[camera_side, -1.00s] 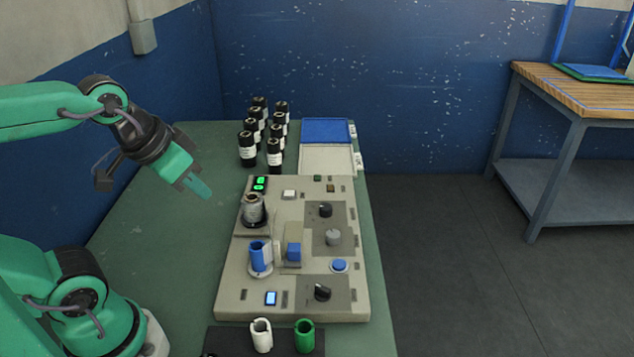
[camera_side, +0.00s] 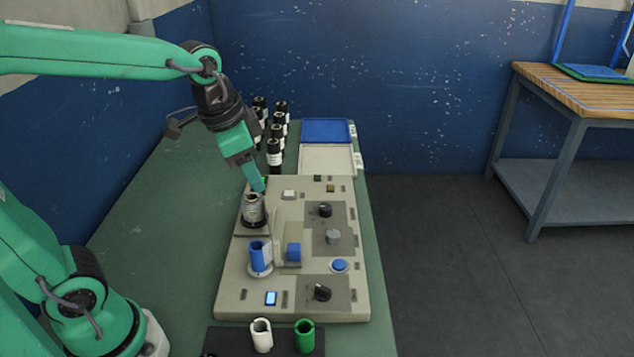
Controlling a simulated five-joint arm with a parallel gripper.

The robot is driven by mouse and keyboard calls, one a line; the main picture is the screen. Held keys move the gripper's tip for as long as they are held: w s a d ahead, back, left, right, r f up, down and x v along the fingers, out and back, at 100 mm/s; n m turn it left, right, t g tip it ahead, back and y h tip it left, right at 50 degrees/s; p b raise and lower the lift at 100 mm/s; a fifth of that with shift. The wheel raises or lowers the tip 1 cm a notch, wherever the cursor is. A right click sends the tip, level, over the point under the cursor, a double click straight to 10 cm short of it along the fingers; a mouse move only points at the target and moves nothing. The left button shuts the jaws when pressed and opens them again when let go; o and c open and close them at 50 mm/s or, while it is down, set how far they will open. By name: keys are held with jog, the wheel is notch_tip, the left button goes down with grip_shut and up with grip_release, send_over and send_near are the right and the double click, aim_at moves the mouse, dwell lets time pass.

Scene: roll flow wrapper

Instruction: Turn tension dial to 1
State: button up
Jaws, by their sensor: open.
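The beige control panel (camera_side: 240,291) lies on the green table. Three knobs sit on its right part: a black one (camera_side: 325,210) at the back, a grey one (camera_side: 333,237) in the middle and a black one (camera_side: 322,292) near the front. Their labels are too small to read, so I cannot tell which is the tension dial. My gripper (camera_side: 257,188) is open and points down at the panel's back left. It is just above or behind the metal roll holder (camera_side: 254,209), apart from all three knobs, and partly hides the green display.
Black bottles (camera_side: 274,152) stand behind my gripper. Blue (camera_side: 326,130) and white (camera_side: 325,158) trays lie at the back. White (camera_side: 261,335) and green (camera_side: 304,336) rolls stand in front.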

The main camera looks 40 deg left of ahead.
jog(key=w+d+f+m+g, duration=0.25)
jog(key=w+f+m, duration=0.2)
jog(key=w, duration=0.45)
jog(key=m+g, duration=0.1)
jog(key=m, duration=0.3)
send_over(333, 233)
notch_tip(333, 233, down, 8)
jog(key=shift+f, duration=0.2)
jog(key=shift+f, duration=3.9)
jog(key=c, duration=1)
